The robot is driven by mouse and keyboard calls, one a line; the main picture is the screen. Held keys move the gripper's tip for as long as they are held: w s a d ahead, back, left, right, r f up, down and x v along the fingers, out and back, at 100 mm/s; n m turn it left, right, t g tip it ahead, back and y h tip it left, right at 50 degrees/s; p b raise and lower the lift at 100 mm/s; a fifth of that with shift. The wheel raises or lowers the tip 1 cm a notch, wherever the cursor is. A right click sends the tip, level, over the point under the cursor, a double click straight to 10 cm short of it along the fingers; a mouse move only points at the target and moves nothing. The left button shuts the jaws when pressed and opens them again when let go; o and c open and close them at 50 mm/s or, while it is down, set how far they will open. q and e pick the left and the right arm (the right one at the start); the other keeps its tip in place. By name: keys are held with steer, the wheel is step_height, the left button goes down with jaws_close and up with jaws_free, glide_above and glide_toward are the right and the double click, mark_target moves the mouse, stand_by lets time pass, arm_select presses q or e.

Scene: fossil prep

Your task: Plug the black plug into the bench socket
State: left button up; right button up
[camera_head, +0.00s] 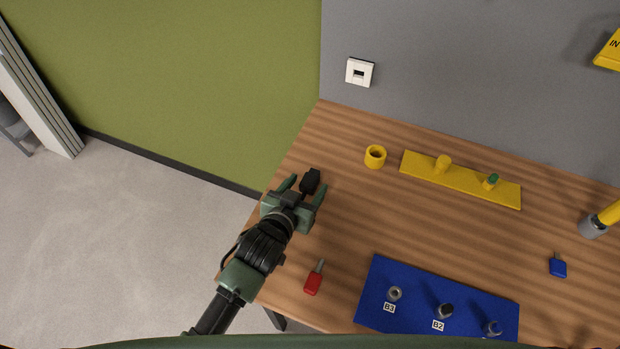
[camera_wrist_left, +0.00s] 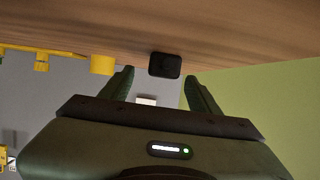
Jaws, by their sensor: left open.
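The black plug (camera_head: 310,181) lies on the wooden table near its left edge. My left gripper (camera_head: 306,188) is open, with its fingers on either side of the plug in the head view. In the left wrist view the plug (camera_wrist_left: 165,65) shows just beyond and between the fingertips (camera_wrist_left: 158,75); I cannot tell whether they touch it. The white bench socket (camera_head: 360,72) with a dark slot is on the grey wall behind the table. It shows partly in the left wrist view (camera_wrist_left: 146,100), cut off by the gripper body. My right gripper is not in view.
A yellow cup (camera_head: 375,156) and a yellow bar with pegs (camera_head: 460,181) stand toward the back. A red-handled tool (camera_head: 314,279) lies near the front left, and a blue mat (camera_head: 375,275) with metal parts lies right of it. A blue-handled piece (camera_head: 557,266) lies at right.

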mark_target(309, 182)
arm_select(q)
steer(key=x, duration=0.2)
steer(key=shift+w+f, duration=0.1)
steer(key=shift+w, duration=0.3)
steer(key=shift+w+d+f, duration=0.15)
steer(key=shift+w+f, duration=0.1)
steer(key=shift+w, duration=0.1)
steer(key=shift+s, duration=0.1)
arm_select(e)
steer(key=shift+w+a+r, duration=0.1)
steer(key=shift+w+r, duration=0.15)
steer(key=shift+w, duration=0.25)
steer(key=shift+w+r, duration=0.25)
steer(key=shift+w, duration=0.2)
arm_select(q)
jaws_close()
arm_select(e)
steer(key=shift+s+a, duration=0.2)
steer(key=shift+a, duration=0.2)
arm_select(q)
steer(key=shift+r, duration=0.1)
step_height(309, 182, up, 20)
steer(key=b, duration=0.1)
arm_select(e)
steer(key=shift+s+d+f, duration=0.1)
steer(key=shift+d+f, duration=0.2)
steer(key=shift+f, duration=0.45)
